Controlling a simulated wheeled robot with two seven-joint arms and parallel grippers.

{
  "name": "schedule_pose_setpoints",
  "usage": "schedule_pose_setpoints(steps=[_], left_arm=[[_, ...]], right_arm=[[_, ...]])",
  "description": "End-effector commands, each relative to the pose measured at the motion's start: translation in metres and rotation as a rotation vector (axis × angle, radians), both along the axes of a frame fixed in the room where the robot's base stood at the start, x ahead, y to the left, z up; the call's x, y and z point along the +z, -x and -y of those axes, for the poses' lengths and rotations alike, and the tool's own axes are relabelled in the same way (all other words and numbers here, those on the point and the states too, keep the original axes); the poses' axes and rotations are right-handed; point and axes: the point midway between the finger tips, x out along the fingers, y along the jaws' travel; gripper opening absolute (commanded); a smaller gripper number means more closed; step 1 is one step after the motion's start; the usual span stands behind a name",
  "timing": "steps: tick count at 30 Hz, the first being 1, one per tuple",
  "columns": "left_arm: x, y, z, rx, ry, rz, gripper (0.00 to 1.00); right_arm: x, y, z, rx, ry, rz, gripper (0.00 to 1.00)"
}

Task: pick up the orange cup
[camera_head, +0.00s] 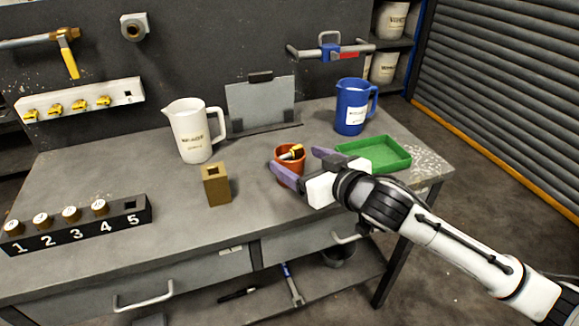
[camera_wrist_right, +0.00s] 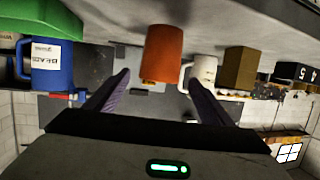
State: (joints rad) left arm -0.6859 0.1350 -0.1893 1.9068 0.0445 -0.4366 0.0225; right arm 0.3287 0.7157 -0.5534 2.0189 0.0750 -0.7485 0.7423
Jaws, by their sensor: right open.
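The orange cup (camera_head: 289,169) stands on the workbench near its middle, with a small yellow and dark object in its mouth. My right gripper (camera_head: 303,164) comes in from the right and is open at the cup, its purple fingers around or just short of it. In the right wrist view the orange cup (camera_wrist_right: 161,54) appears beyond and between the two spread fingers (camera_wrist_right: 160,92), and no contact shows there. Part of the cup's right side is close behind the gripper in the head view. My left gripper is not in view.
A green tray (camera_head: 375,154) lies right behind the gripper, with a blue pitcher (camera_head: 351,107) behind it. A white pitcher (camera_head: 190,131) and a brown block (camera_head: 216,184) stand left of the cup. A numbered black rack (camera_head: 77,226) sits at the front left.

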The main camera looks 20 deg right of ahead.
Motion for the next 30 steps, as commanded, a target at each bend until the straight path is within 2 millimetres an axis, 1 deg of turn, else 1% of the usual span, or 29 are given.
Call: schedule_pose_setpoints(steps=[9, 13, 19, 20, 27, 30], left_arm=[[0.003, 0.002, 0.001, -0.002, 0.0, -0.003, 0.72], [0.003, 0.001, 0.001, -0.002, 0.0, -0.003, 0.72], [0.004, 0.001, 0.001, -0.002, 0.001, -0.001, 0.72], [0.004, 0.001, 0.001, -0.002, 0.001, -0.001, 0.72], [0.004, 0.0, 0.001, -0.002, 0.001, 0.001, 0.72], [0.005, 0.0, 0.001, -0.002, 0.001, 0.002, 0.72]], right_arm=[[-0.013, -0.039, -0.008, -0.001, -0.001, 0.001, 0.75], [-0.016, -0.046, -0.011, 0.0, -0.001, -0.001, 0.75], [-0.016, -0.046, -0.011, 0.0, 0.0, -0.001, 0.75], [-0.016, -0.046, -0.011, 0.0, 0.0, -0.001, 0.72], [-0.016, -0.046, -0.01, 0.0, 0.0, -0.001, 0.32], [-0.015, -0.046, -0.01, 0.001, -0.001, 0.001, 0.31]])
